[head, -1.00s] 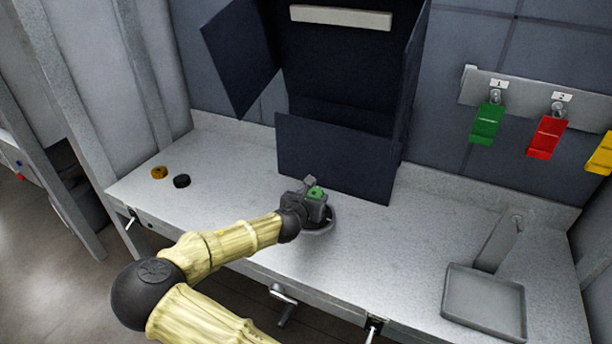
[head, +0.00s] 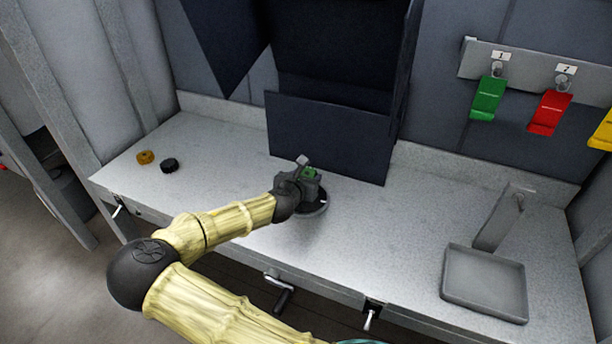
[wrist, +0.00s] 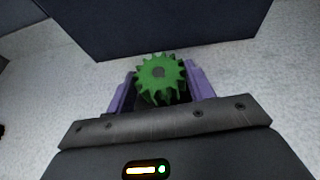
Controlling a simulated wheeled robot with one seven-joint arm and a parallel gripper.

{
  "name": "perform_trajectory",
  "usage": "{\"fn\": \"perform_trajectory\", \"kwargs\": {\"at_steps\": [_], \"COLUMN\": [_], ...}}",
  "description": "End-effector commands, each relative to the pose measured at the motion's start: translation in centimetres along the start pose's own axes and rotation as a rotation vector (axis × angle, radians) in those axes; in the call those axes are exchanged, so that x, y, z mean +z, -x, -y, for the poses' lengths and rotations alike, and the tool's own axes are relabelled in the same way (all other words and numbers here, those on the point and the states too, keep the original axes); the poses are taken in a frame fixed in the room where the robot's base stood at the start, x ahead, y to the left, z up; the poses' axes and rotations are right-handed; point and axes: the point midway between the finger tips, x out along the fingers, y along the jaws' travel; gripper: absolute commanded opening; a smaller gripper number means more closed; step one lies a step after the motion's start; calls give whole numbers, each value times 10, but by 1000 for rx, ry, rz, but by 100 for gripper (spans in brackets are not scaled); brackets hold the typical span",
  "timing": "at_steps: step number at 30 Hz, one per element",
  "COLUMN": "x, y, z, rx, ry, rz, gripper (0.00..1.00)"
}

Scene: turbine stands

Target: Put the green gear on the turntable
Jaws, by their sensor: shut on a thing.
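The green gear (wrist: 158,76) is held between the purple-grey fingers of my gripper (wrist: 160,92) in the wrist view. Whether the gear touches the disc cannot be told.
An orange gear (head: 145,157) and a black gear (head: 169,165) lie at the bench's left. A grey tray (head: 452,290) sits at right. Coloured tags (head: 487,98) hang on the wall. The bench between is clear.

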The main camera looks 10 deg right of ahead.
Motion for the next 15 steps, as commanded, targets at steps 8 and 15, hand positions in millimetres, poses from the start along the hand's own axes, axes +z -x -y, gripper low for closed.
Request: {"fn": "perform_trajectory", "kwargs": {"at_steps": [8, 15], "x": [-35, -52], "y": [-14, -22], "z": [-2, 0], "rx": [3, -1], "ry": [2, 1], "rz": [0, 1], "gripper": [12, 12]}}
